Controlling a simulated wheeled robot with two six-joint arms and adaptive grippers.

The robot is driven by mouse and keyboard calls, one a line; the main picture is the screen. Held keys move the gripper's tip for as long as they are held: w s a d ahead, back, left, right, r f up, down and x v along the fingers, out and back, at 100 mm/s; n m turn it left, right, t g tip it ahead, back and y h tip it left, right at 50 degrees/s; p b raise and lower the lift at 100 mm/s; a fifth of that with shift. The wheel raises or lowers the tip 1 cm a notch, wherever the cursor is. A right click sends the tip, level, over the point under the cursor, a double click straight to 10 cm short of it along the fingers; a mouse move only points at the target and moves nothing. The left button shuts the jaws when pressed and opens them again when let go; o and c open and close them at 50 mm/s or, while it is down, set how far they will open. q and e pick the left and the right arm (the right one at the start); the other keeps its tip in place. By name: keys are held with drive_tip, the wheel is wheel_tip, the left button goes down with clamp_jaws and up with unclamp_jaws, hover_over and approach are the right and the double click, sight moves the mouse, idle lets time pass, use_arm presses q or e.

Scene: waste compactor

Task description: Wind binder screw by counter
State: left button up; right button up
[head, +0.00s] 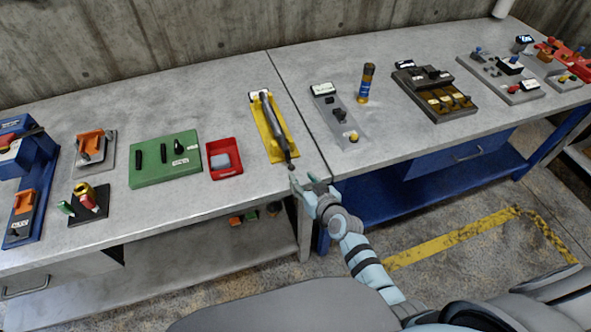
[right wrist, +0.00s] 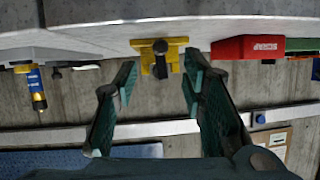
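The yellow binder (head: 265,136) lies on the workbench near its front edge, with a long dark screw (head: 276,122) along it and a small display (head: 258,94) at its far end. The screw's dark near end (head: 290,158) points at the bench's front edge. My right gripper (head: 307,179) is just in front of that end, fingers apart and empty. In the right wrist view, the open fingers (right wrist: 160,80) stand on either side of the yellow binder end (right wrist: 175,57) and its dark knob (right wrist: 160,68), with no contact visible. The display's digits are too small to read. My left gripper is out of view.
A red scrap tray (head: 225,171) and a green panel (head: 150,171) are left of the binder. A grey device (head: 337,118) and a blue-and-brown cylinder (head: 366,82) stand right of it. The bench's front edge is close to my right gripper.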

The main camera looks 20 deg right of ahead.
sight(291, 170)
drive_tip(key=b+x, duration=0.1)
drive_tip(key=x, duration=0.1)
drive_tip(key=b+x, duration=0.1)
drive_tip(key=x, duration=0.1)
drive_tip(key=b+x, duration=0.1)
drive_tip(key=x, duration=0.1)
drive_tip(key=shift+s+f, duration=0.1)
drive_tip(key=shift+f, duration=0.15)
drive_tip(key=shift+w, duration=0.25)
drive_tip(key=shift+r, duration=0.15)
clamp_jaws()
drive_tip(key=m+y+b, duration=0.1)
drive_tip(key=b, duration=0.1)
drive_tip(key=shift+a+f+b, duration=0.15)
drive_tip(key=shift+f+b, duration=0.2)
drive_tip(key=shift+f, duration=0.05)
drive_tip(key=shift+a+r, duration=0.1)
drive_tip(key=shift+r, duration=0.1)
drive_tip(key=shift+r+m, duration=0.15)
drive_tip(key=shift+m, duration=0.15)
